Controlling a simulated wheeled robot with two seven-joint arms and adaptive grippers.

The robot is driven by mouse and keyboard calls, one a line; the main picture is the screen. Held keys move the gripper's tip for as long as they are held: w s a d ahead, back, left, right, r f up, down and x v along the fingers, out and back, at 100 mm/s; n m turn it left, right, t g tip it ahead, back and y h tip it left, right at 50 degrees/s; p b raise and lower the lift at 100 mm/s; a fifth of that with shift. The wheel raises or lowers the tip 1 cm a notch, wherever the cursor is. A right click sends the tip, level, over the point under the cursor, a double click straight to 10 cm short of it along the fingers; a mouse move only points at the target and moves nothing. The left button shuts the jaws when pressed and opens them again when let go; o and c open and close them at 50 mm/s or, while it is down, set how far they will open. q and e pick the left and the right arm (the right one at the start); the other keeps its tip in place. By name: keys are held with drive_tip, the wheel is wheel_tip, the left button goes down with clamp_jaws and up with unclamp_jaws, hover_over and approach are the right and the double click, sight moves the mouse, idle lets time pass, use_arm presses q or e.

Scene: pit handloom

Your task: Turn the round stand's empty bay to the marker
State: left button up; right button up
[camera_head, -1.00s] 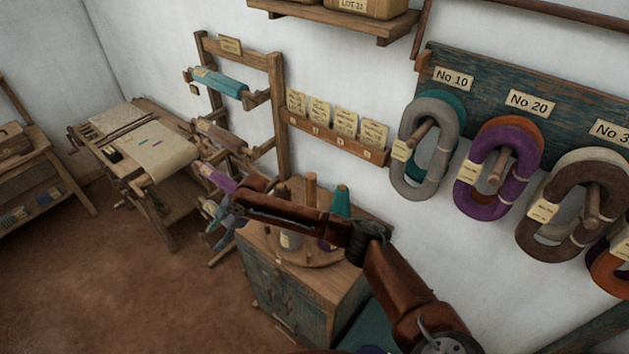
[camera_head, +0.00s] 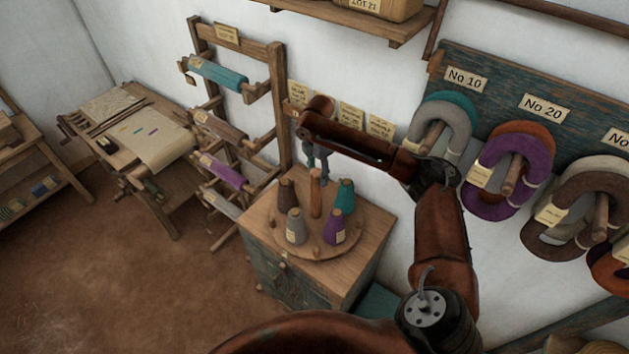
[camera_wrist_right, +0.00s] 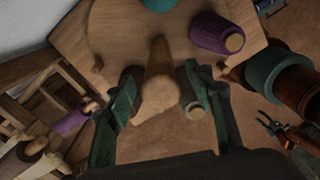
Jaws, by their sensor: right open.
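The round stand (camera_head: 318,247) is a wooden disc on a cabinet, with a central wooden post (camera_head: 316,194). Around the post stand a brown cone (camera_head: 287,193), a grey cone (camera_head: 296,226), a purple cone (camera_head: 334,229) and a teal cone (camera_head: 345,197). The back of the disc, behind the post, shows no cone but is partly hidden. A small pale peg (camera_head: 284,254) is at the front edge; I cannot tell if it is the marker. My right gripper (camera_head: 317,161) is open above the post's top. In the right wrist view, the post (camera_wrist_right: 160,85) appears between its fingers.
The cabinet (camera_head: 350,262) stands against the wall. A rack with cloth rolls (camera_head: 219,74) is close on its left, and yarn hanks (camera_head: 496,170) hang on the right. A low loom table (camera_head: 150,145) is further left. The floor in front is clear.

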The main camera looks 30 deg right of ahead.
sight(317, 184)
drive_tip(key=shift+a+f+p, duration=0.1)
drive_tip(key=shift+f+p, duration=0.55)
drive_tip(key=shift+f, duration=2.45)
